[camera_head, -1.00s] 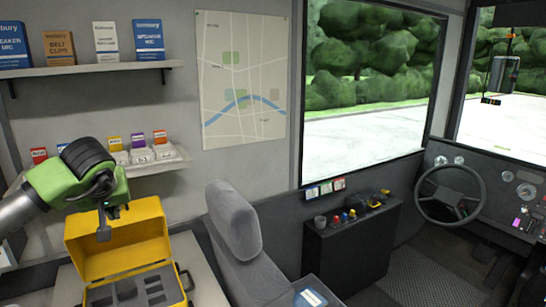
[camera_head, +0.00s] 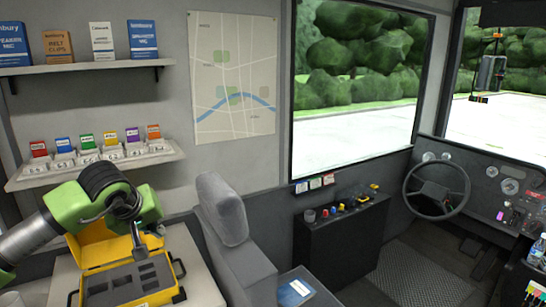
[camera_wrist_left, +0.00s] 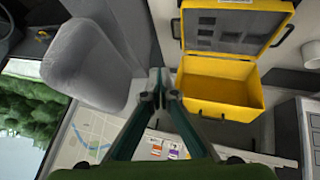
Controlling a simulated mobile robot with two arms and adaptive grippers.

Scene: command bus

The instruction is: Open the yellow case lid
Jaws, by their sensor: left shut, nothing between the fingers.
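The yellow case stands open on a pale worktop at the lower left of the head view. Its grey foam-lined base (camera_head: 128,283) faces up, and its yellow lid (camera_head: 92,254) leans back behind, partly hidden by my left arm. In the left wrist view the lid's hollow inside (camera_wrist_left: 218,82) and the grey foam (camera_wrist_left: 232,28) both show. My left gripper (camera_head: 140,250) points down over the case, in front of the lid. In the left wrist view its fingertips (camera_wrist_left: 160,85) are together and empty, to the left of the lid. My right gripper is out of view.
A shelf (camera_head: 90,170) with small coloured cards runs along the wall above the case. A grey seat (camera_head: 228,225) stands just right of the worktop. A black console (camera_head: 340,245) is farther right.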

